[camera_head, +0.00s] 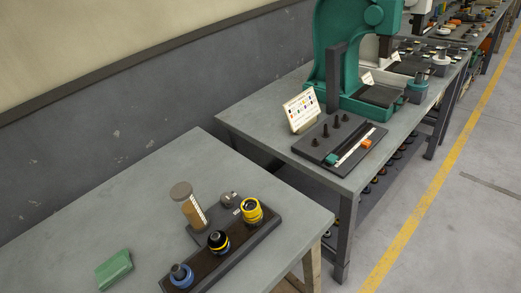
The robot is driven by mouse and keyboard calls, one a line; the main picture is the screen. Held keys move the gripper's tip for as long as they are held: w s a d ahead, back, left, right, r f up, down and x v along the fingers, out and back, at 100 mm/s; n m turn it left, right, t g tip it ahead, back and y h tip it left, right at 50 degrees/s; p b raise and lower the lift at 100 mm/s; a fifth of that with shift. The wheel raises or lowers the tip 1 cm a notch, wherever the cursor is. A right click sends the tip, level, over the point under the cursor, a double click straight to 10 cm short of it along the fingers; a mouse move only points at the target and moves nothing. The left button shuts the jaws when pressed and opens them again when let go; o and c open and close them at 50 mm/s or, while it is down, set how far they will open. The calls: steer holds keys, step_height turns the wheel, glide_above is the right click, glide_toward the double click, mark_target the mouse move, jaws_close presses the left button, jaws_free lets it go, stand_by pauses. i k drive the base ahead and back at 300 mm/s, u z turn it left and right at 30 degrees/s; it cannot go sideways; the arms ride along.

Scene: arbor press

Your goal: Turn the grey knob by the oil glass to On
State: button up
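The grey knob (228,199) is small and sits on a dark grey plate beside the oil glass, near the middle of the front table. Its setting is too small to read. The oil glass (191,207) is an amber cylinder with a grey cap and a pale scale strip, standing left of the knob. A small pale label shows just right of the knob. My gripper is not in view.
A dark tray (239,246) with yellow, black and blue ringed parts lies in front of the knob. A green block (114,269) lies at left on the front table (150,215). A green press (345,55), sign (300,108) and tool board (370,148) stand on the bench behind.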

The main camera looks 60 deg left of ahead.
mark_target(226, 198)
steer(key=u, duration=0.2)
steer(key=i, duration=0.85)
steer(key=u, duration=0.35)
